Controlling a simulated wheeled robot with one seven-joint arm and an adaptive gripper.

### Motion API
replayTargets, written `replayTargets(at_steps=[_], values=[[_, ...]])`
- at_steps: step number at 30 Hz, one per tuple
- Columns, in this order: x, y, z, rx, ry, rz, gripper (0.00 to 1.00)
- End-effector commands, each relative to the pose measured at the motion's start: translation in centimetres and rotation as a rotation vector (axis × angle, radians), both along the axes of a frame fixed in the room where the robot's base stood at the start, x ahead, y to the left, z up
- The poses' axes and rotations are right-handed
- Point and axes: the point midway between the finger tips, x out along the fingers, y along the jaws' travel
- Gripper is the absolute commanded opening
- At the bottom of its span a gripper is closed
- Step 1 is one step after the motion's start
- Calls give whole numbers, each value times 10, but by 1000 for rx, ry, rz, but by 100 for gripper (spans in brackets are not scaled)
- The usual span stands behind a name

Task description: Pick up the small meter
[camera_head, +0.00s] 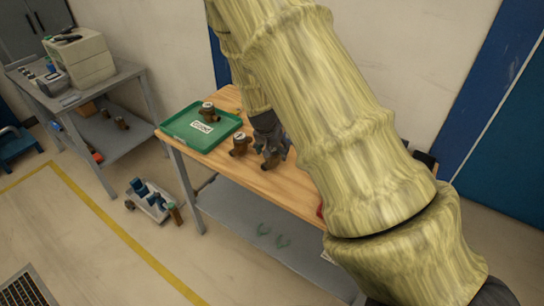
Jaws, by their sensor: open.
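A brass-brown meter (239,145) with a pale round top stands upright on the wooden table (180,147), just in front of the green tray. Another similar meter (208,112) stands in the green tray (179,128). My dark gripper (276,154) points down over the table, right of the meter in front of the tray and apart from it. It is open. A brown piece (268,163) shows low at its fingers, perhaps another meter; my gripper covers most of it. I cannot tell by size which meter is the small one.
The tray carries a white label (202,127). My arm hides the right part of the table. A grey bench (125,72) with a boxy device (90,60) stands at the left. Small parts lie on a floor-level holder (155,205). A wall is behind the table.

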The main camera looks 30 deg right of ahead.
Motion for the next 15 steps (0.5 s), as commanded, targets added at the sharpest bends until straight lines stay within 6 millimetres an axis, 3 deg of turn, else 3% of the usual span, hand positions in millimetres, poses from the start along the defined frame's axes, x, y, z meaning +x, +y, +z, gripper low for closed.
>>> replayTargets(at_steps=[9, 15], values=[[6, -7, -23, 0, 1, 0, 73], [7, -8, -27, 0, 0, 0, 73]])
